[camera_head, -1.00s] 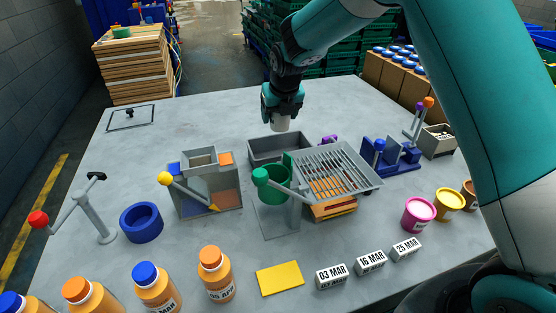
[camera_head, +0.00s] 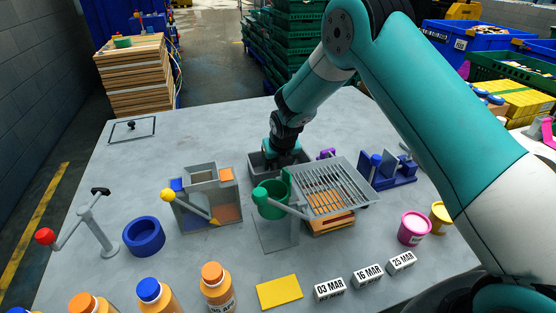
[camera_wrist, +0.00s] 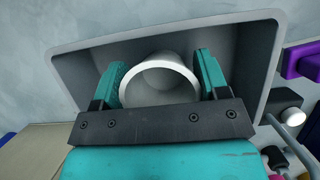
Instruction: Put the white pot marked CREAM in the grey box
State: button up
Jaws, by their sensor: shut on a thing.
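The white pot (camera_wrist: 160,72) is between the two fingers of my gripper (camera_wrist: 162,82) in the wrist view. My gripper is shut on it, and its round rim faces the camera. Its CREAM marking cannot be seen. The grey box (camera_wrist: 258,62) surrounds the pot in the wrist view, with the pot over or inside its opening; how far down it sits I cannot tell. In the head view the grey box (camera_head: 255,166) stands behind the green cup, and my gripper (camera_head: 284,160) is down at its opening, hiding the pot.
A slatted grey rack (camera_head: 335,185) and a green cup (camera_head: 270,202) stand just in front of the box. A grey hopper (camera_head: 205,205) with a yellow lever is to the left. A purple part (camera_head: 327,154) is close at the box's right. The table behind the box is clear.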

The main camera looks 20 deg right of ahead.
jog(key=o, duration=1)
jog(key=shift+f, duration=0.1)
jog(key=shift+c, duration=0.2)
jog(key=s+a+r+m+y+b, duration=0.1)
jog(key=s+r+m, duration=0.2)
jog(key=s+r, duration=0.35)
jog(key=s+a+r+m+b, duration=0.15)
jog(key=s+r, duration=0.25)
jog(key=r, duration=0.5)
jog(key=s+a+r+m+g+y, duration=0.1)
jog(key=s+r+m+g, duration=0.1)
jog(key=s+m, duration=1)
jog(key=s+a+r+m+g+y, duration=0.2)
jog(key=s+r+m, duration=0.2)
jog(key=s+m, duration=0.8)
jog(key=s, duration=0.5)
jog(key=shift+s+a+r, duration=0.2)
jog(key=shift+a+r, duration=0.1)
jog(key=shift+r, duration=0.1)
